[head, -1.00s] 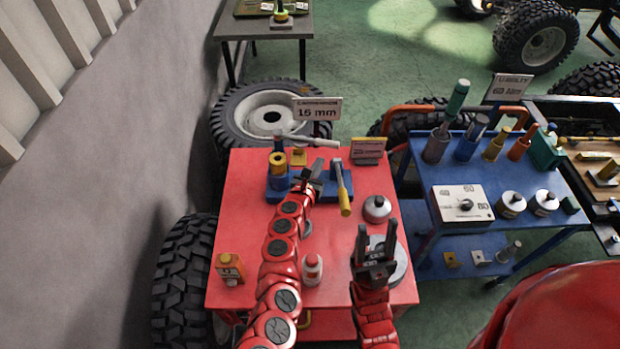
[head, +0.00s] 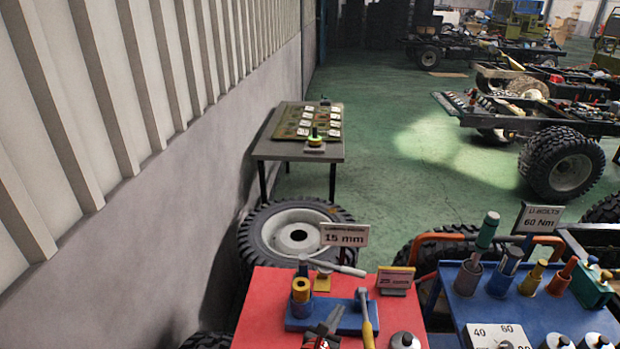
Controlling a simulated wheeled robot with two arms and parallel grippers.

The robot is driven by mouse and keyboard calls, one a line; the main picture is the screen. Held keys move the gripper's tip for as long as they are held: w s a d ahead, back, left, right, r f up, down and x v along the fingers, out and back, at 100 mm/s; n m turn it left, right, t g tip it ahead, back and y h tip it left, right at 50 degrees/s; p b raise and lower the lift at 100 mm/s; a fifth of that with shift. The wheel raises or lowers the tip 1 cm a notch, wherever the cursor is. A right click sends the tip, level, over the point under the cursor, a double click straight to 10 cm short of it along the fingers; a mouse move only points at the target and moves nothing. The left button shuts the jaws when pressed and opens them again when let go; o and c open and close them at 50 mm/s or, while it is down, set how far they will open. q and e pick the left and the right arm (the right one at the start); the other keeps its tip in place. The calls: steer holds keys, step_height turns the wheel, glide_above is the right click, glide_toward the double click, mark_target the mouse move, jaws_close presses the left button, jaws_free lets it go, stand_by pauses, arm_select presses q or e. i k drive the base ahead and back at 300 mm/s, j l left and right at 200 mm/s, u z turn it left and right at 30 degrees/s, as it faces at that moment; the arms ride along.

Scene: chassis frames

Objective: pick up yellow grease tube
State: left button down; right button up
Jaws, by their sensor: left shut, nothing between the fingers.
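I cannot tell for sure which thing is the yellow grease tube. A yellow cylinder (head: 301,290) stands upright in a blue holder (head: 352,320) on the red table. A yellow-topped tool (head: 532,279) stands on the blue cart at the right. My left gripper (head: 331,321) shows at the bottom edge, over the front of the blue holder and right of the yellow cylinder. It is shut and empty. The rest of my left arm is cut off. My right gripper is out of view.
The blue cart (head: 470,308) holds several tools. A tyre (head: 255,240) lies behind. A grey side table (head: 290,150) stands farther back.

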mark_target(300, 285)
steer(key=k+j, duration=0.7)
steer(key=k, duration=0.2)
